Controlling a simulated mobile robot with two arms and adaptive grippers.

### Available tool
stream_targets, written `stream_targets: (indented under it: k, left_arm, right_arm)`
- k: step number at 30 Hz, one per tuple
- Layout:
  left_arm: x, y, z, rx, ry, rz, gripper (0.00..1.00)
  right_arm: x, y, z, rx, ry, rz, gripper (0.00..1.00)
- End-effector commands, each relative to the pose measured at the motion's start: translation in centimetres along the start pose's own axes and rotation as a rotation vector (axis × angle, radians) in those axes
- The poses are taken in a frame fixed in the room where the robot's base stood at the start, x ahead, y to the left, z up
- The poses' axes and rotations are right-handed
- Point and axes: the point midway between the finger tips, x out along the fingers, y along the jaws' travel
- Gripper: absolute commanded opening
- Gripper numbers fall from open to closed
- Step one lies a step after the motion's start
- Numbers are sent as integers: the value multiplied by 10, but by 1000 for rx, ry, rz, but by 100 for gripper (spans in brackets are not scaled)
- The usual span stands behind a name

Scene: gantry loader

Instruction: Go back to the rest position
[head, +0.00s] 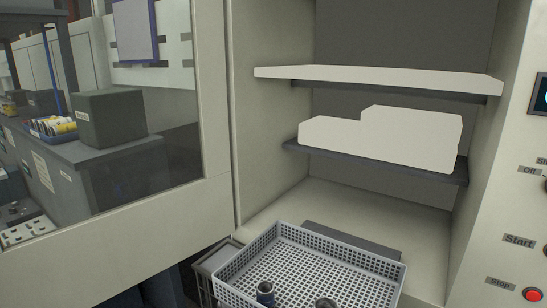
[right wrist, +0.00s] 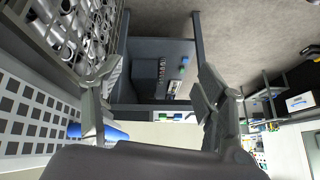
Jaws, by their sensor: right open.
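My right gripper (right wrist: 150,95) shows in the right wrist view with its two fingers spread wide and nothing between them. A perforated basket wall (right wrist: 25,115) is close to the left finger in the right wrist view.
The machine opening holds an upper shelf (head: 380,78) and a lower shelf (head: 300,147) bearing a white stepped block (head: 390,138). A glass door (head: 110,200) is at left, red stop button (head: 533,294) at right. A wire basket of metal cylinders (right wrist: 72,30) is upper left in the wrist view.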

Motion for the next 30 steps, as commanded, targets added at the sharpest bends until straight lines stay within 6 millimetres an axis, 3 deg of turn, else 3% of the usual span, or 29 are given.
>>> stream_targets:
  k: [9,20,26,30]
  left_arm:
    - [0,0,-2,0,3,0,40]
    - [0,0,-2,0,2,0,40]
    - [2,0,0,0,0,0,40]
    - [3,0,0,0,0,0,40]
  right_arm:
    - [4,28,114,353,-86,218,66]
    - [-23,38,220,538,-246,426,66]
    - [30,54,237,532,-258,410,66]
    - [70,61,258,533,-276,400,66]
